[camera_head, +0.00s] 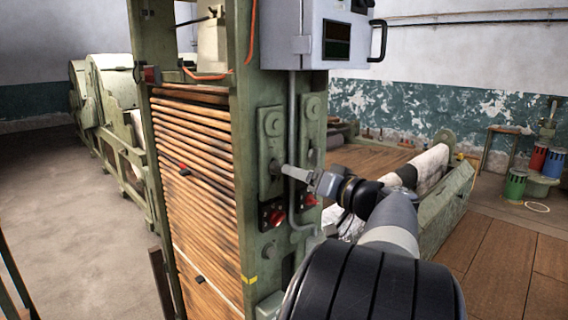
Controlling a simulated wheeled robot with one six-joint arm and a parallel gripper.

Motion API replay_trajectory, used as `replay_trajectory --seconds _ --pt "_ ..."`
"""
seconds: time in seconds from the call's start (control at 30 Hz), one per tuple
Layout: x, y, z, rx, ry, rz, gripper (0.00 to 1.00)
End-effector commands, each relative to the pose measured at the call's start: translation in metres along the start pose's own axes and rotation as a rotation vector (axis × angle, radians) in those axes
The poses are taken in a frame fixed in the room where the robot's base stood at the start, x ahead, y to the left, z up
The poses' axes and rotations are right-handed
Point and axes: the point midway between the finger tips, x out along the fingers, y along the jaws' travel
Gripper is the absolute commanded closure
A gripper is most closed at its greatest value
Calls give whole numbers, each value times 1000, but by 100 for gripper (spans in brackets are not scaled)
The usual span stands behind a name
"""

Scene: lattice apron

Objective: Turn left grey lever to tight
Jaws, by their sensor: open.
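The left grey lever (294,172) sticks out from a green plate (270,150) on the green machine post, pointing right and slightly down. My gripper (311,179) is at the lever's free end, coming from the right. Its jaws are small here, and I cannot tell whether they touch the lever or stand around it. A second green plate (312,110) is to the right, past a vertical grey pipe; its lower part is partly hidden. No tight or loose marking is readable.
Red knobs (276,217) sit below the plates. The grey pipe (292,120) runs close to the lever. A grey control box (335,35) hangs above. Wooden slats (195,170) fill the frame at left.

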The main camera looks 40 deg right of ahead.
Motion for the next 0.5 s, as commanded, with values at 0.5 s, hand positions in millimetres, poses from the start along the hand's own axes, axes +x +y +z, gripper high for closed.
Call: replay_trajectory --seconds 0.5 --pt "64 -1 0 1 -1 0 29"
